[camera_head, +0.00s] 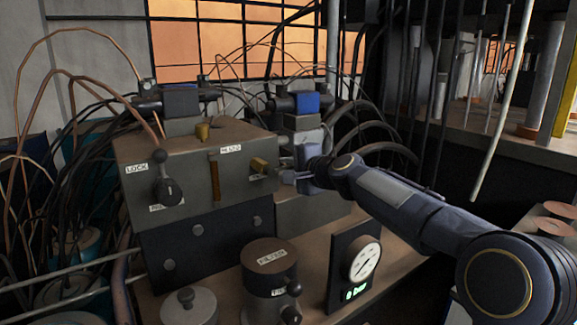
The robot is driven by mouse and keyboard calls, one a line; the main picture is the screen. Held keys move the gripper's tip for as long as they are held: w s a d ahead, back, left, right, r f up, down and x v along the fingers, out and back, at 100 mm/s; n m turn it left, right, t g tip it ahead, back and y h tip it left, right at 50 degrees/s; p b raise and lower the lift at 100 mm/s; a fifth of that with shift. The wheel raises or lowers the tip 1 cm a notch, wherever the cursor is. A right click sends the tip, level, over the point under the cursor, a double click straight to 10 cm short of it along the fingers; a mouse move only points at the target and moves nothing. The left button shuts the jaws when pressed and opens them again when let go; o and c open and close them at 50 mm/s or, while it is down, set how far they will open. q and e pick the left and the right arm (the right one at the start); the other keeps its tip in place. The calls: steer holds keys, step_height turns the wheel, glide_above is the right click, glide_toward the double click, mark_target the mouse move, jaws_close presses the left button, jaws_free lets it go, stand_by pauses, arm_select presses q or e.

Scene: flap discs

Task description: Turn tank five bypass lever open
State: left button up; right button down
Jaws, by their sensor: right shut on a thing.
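My right gripper (292,176) reaches in from the right and is shut on a small part at the right end of a grey valve block (185,162). The gripped part is mostly hidden, and I cannot tell whether it is the bypass lever. A brass fitting (260,165) sits on the block just left of the fingertips. I can read no tank five label. My left gripper is not in view.
Cables and copper tubes crowd the left and back. A pale rod (503,100) hangs at the right.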

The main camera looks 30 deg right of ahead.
steer(key=shift+d+r, duration=0.1)
steer(key=shift+d, duration=0.2)
steer(key=c, duration=1.5)
jaws_free()
steer(key=shift+c, duration=0.2)
steer(key=shift+s, duration=0.1)
steer(key=v, duration=0.7)
steer(key=shift+s+b, duration=0.35)
